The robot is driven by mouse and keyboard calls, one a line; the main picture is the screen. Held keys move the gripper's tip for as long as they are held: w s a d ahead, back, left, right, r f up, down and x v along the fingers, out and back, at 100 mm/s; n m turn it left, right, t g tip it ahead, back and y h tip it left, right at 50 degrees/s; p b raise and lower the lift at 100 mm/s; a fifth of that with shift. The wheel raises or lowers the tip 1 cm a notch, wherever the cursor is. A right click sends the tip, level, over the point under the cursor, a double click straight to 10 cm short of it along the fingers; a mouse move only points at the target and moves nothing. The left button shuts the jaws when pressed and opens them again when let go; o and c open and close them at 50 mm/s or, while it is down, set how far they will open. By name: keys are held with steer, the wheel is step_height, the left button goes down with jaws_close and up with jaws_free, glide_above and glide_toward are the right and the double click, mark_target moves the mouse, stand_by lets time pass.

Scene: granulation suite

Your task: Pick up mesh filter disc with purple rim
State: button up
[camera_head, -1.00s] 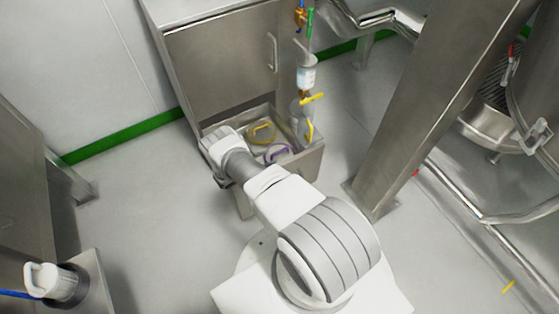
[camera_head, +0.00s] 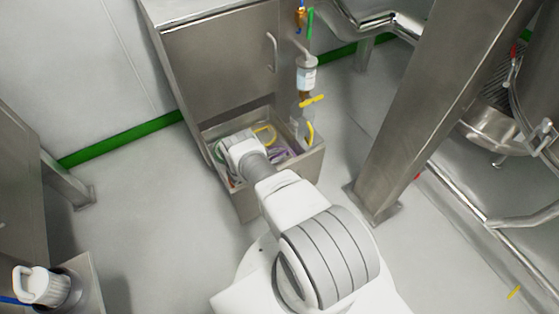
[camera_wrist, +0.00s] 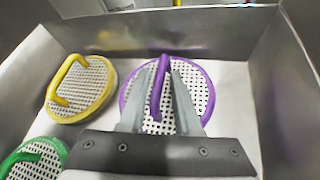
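The mesh filter disc with purple rim (camera_wrist: 197,86) lies in a steel bin, with a purple handle (camera_wrist: 159,90) standing across its middle. In the head view the purple disc (camera_head: 279,153) is partly hidden by my arm. My gripper (camera_wrist: 161,68) is open in the wrist view, its two grey fingers over the disc with the purple handle showing between them. Whether the fingers touch the handle cannot be told. In the head view my arm reaches into the bin and hides the fingertips.
A yellow-rimmed disc (camera_wrist: 82,88) with a handle lies left of the purple one, and a green-rimmed disc (camera_wrist: 38,158) lies at the lower left. The steel bin's walls (camera_wrist: 283,95) rise around them. A cabinet panel (camera_head: 222,65) stands behind the bin.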

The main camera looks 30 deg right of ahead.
jaws_close()
steer(key=shift+r, duration=0.1)
